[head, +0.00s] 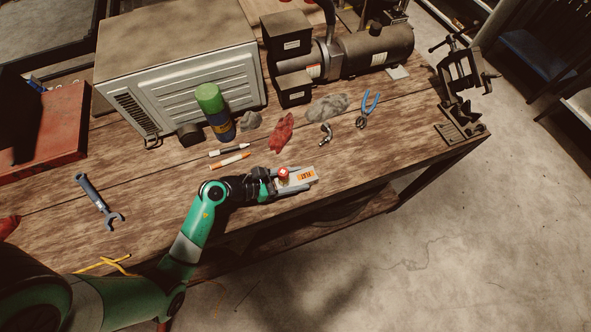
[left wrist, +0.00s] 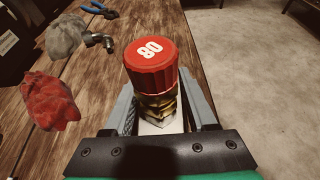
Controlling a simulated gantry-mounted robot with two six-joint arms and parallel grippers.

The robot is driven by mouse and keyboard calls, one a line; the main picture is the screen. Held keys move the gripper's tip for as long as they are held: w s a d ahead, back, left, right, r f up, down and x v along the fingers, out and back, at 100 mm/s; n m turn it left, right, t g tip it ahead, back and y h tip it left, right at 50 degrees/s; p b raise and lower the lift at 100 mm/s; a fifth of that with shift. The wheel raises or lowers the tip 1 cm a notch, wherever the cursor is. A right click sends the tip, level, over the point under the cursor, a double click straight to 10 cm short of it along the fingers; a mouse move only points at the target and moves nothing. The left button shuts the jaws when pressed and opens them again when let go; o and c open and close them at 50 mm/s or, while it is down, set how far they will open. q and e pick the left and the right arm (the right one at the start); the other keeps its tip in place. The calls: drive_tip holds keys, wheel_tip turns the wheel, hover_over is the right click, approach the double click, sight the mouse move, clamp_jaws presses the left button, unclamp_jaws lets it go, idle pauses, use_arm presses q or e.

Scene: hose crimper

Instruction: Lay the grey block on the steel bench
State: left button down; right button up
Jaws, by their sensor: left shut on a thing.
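My left gripper (head: 291,182) is at the front edge of the wooden workbench (head: 345,172). It is shut on a pale grey block (head: 311,174) with an orange and white label. A red cap (head: 283,173) stands on the block near my gripper. In the left wrist view the red cap (left wrist: 150,62) is marked 80 and sits on a brass fitting (left wrist: 158,103) between the fingers (left wrist: 160,122). Much of the block is hidden there. I cannot tell whether it touches the bench. No clearly steel-topped bench is visible. My right gripper is not in view.
On the bench are a grey machine housing (head: 190,80), a green-capped can (head: 215,112), markers (head: 230,160), a red rag (head: 282,132), a grey rag (head: 327,108), blue pliers (head: 368,109), a wrench (head: 98,202) and a vise (head: 462,75). Concrete floor (head: 460,230) lies in front.

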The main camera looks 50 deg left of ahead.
use_arm(q)
drive_tip(key=shift+f+b, duration=0.35)
drive_tip(key=shift+f, duration=0.2)
idle(0.4)
drive_tip(key=shift+c, duration=0.6)
unclamp_jaws()
drive_tip(key=p+v, duration=0.2)
drive_tip(key=v, duration=0.9)
drive_tip(key=shift+s+a+r, duration=0.1)
drive_tip(key=shift+s, duration=0.25)
